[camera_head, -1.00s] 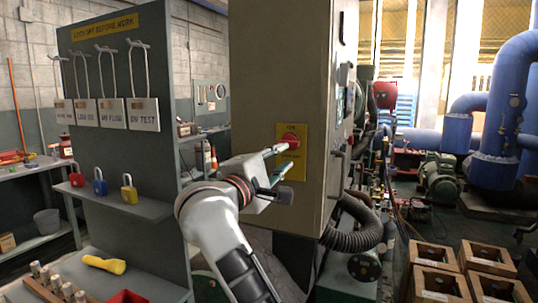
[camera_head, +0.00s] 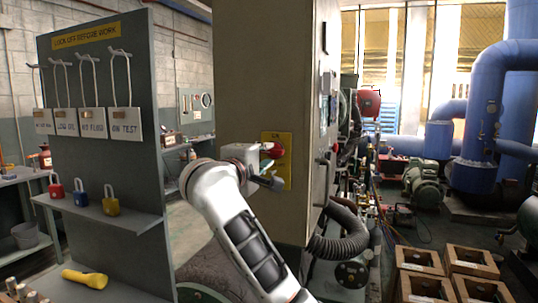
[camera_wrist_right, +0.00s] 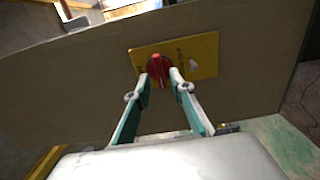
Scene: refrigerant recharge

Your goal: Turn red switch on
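The red switch (camera_head: 273,150) is a round knob on a yellow plate (camera_head: 284,181) on the side of the tall beige cabinet (camera_head: 262,75). In the right wrist view the red switch (camera_wrist_right: 158,66) shows as a knob with a ridge, between and just beyond my fingertips. My right gripper (camera_head: 268,166) is at the plate, and one finger partly covers it. In the wrist view the right gripper (camera_wrist_right: 162,80) is open, one finger on each side of the knob. Whether a fingertip touches the knob, I cannot tell. My left gripper is not in view.
A grey lockout board (camera_head: 105,165) with hanging tags and several padlocks stands left of my right arm. A yellow flashlight (camera_head: 85,278) lies on its lower shelf. A thick corrugated hose (camera_head: 345,240) and wooden crates (camera_head: 420,257) are right of the cabinet.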

